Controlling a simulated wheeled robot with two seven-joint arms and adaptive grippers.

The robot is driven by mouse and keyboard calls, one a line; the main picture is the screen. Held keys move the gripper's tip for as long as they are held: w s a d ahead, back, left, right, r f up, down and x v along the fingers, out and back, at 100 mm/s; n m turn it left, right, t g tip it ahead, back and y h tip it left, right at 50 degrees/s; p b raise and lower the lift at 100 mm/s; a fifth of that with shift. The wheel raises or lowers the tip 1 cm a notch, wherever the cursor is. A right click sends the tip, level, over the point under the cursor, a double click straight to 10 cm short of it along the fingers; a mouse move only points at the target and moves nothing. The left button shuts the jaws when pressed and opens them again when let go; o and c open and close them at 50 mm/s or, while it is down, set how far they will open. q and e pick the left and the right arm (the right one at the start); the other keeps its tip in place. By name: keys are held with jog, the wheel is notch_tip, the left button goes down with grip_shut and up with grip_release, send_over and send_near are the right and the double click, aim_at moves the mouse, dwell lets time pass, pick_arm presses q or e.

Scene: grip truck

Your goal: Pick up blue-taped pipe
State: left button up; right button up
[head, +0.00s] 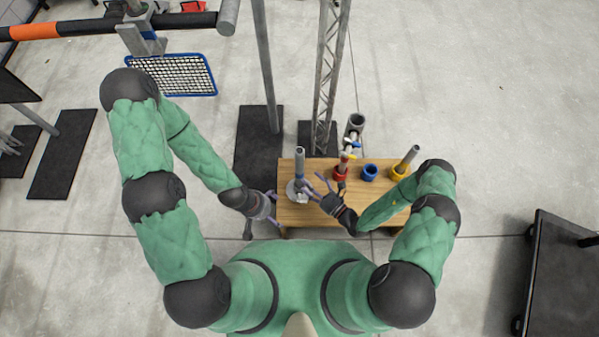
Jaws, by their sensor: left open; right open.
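A grey upright pipe (300,163) stands in a round white base (296,190) at the left of the wooden table. Its lower part looks bluish, but the tape is too small to make out surely. My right gripper (315,184) is open just right of this pipe, its purple fingers reaching toward it; I cannot tell whether they touch. My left gripper (271,209) is open and empty at the table's left edge, left of and below the white base.
The table (320,215) also bears a red holder (341,171) with a pipe, a blue holder (370,172) that looks empty, and a yellow holder (399,173) with a tilted-looking pipe (410,157). A truss (328,75) stands behind. A dark cart (565,280) is at right.

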aim_at(300, 177)
jog(key=shift+x, duration=0.8)
jog(key=w+a+b, duration=0.1)
jog(key=w+a+f+b, duration=0.1)
jog(key=shift+w+a, duration=0.2)
jog(key=shift+a, duration=0.2)
jog(key=shift+w+a+r, duration=0.1)
jog(key=shift+w+a, duration=0.4)
jog(key=shift+w, duration=0.05)
grip_shut()
